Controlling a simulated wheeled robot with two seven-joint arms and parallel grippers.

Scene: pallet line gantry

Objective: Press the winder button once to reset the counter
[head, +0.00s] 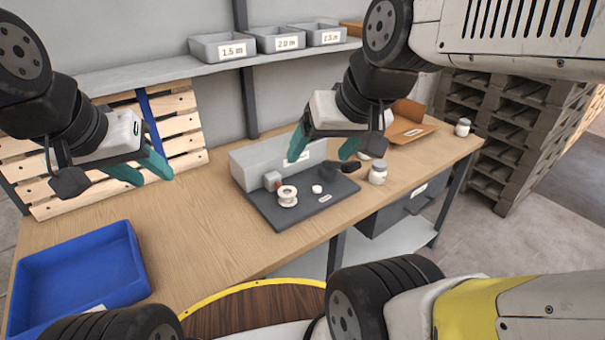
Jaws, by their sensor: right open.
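The winder (262,207) is a dark base plate on the wooden table with a light grey housing along its back. A white flanged spool (287,195) stands on the plate's left part, beside a small grey block with a reddish part (273,181). A small white round piece (317,189) sits right of the spool; I cannot tell which part is the button. My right gripper (323,150) is open with teal fingers apart, over the housing and partly hiding its right side. My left gripper (148,171) looks open and empty, over the table left of the winder.
A blue tray (128,262) is at the table's front left. A white-lidded jar (378,172) stands right of the winder, with an open brown box (408,128) behind. Labelled grey bins (222,48) sit on a shelf. Table between tray and winder is clear.

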